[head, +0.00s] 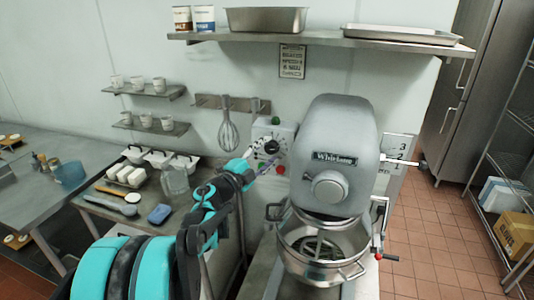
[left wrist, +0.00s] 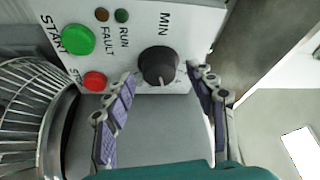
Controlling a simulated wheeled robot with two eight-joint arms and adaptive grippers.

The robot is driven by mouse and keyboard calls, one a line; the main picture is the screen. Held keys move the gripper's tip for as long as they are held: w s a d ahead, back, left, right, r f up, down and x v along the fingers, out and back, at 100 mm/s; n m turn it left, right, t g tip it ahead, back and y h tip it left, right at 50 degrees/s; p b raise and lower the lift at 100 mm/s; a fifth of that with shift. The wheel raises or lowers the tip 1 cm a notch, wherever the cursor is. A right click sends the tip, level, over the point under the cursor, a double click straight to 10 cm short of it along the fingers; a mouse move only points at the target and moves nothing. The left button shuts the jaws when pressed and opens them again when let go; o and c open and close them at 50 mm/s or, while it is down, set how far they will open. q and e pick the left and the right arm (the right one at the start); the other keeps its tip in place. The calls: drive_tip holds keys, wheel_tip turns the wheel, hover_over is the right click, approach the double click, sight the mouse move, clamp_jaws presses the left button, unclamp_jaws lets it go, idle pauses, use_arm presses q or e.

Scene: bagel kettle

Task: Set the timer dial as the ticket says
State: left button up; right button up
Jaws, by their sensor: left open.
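The timer dial is a round black knob (left wrist: 159,67) on a pale control panel (left wrist: 190,20), under the word MIN in the left wrist view. A light pointer mark on it points toward the bottom of that picture. The dial also shows in the head view (head: 271,147), on the panel behind the mixer's left side. My left gripper (left wrist: 164,78) is open, with one finger on each side of the dial; I cannot tell whether either finger touches it. The gripper is also before the panel in the head view (head: 254,167). No ticket is readable. My right gripper is out of view.
A green START button (left wrist: 78,40) and a red button (left wrist: 95,81) sit left of the dial. The large grey mixer (head: 340,150) with its steel bowl (head: 325,245) stands close on the right. A whisk (head: 228,130) hangs left of the panel.

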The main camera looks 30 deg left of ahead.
use_arm(q)
drive_tip(key=s+a+f, duration=0.1)
drive_tip(key=s, duration=1)
drive_tip(key=shift+s+a+f, duration=0.25)
drive_tip(key=shift+s+a, duration=0.1)
drive_tip(key=shift+s, duration=0.05)
wheel_tip(320, 180, up, 4)
drive_tip(key=d+f+n+y+b, duration=0.1)
drive_tip(key=d+n+y+b, duration=0.1)
drive_tip(key=n+y, duration=0.75)
drive_tip(key=s+d+f+n+g+h, duration=0.3)
drive_tip(key=s+d+f+g, duration=0.3)
drive_tip(key=s+d+f, duration=0.2)
drive_tip(key=s+d+f+n+g+h+b, duration=0.1)
drive_tip(key=s+d+f+n+g+h, duration=0.2)
drive_tip(key=d+f, duration=1)
drive_tip(key=s+f+g+h, duration=0.1)
drive_tip(key=s+f+g, duration=0.2)
drive_tip(key=s, duration=0.2)
drive_tip(key=shift+d+n, duration=0.15)
drive_tip(key=shift+n, duration=0.2)
